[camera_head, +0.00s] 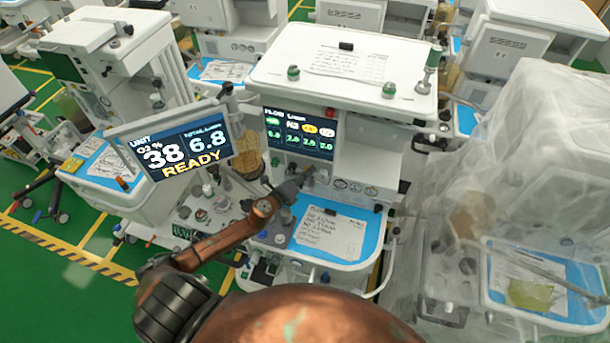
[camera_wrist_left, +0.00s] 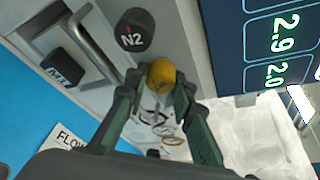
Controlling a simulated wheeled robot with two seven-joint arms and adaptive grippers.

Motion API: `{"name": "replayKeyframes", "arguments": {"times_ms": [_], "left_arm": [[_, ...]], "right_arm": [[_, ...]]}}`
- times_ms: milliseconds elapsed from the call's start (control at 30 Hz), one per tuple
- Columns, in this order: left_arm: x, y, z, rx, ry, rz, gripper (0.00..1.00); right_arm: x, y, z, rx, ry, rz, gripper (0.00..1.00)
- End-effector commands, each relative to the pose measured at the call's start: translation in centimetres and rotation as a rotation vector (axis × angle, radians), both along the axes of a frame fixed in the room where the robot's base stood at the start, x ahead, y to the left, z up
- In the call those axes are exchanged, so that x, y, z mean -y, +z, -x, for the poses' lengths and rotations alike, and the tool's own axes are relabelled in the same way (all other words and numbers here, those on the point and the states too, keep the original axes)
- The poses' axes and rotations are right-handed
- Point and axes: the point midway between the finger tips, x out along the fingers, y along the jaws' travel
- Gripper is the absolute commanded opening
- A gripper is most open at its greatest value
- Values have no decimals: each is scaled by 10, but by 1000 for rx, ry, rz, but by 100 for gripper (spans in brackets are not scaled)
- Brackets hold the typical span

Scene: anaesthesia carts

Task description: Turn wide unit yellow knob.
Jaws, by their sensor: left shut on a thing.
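The wide unit (camera_head: 400,90) is the broad white anaesthesia cart in the middle of the head view. Its screen (camera_head: 300,134) shows green and yellow readouts. My left gripper (camera_head: 303,176) reaches to the front of the unit, just below this screen. In the left wrist view, the round yellow knob (camera_wrist_left: 161,73) sits between the fingertips of my left gripper (camera_wrist_left: 158,88), which is shut on it. The knob's sides are partly covered by the fingers. In the head view the knob is hidden at the gripper. My right gripper is not in view.
A black N2 knob (camera_wrist_left: 134,30) sits close beside the yellow knob. A black knob and metal handle (camera_wrist_left: 90,42) lie further left. A tilted display reading READY (camera_head: 172,150) stands left of my forearm. A plastic-covered cart (camera_head: 520,130) stands at right.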

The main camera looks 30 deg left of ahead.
Motion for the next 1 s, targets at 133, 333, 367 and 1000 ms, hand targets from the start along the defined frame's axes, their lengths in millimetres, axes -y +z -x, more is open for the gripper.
{"name": "replayKeyframes", "arguments": {"times_ms": [133,333,367,1000], "left_arm": [[-1,-4,1,11,1,45,0],[-1,-1,1,11,1,50,0],[-1,-1,1,11,1,50,0],[-3,3,20,11,-1,49,30]], "right_arm": [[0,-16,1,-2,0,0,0],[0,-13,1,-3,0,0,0],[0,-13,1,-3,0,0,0],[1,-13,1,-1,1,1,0]]}}
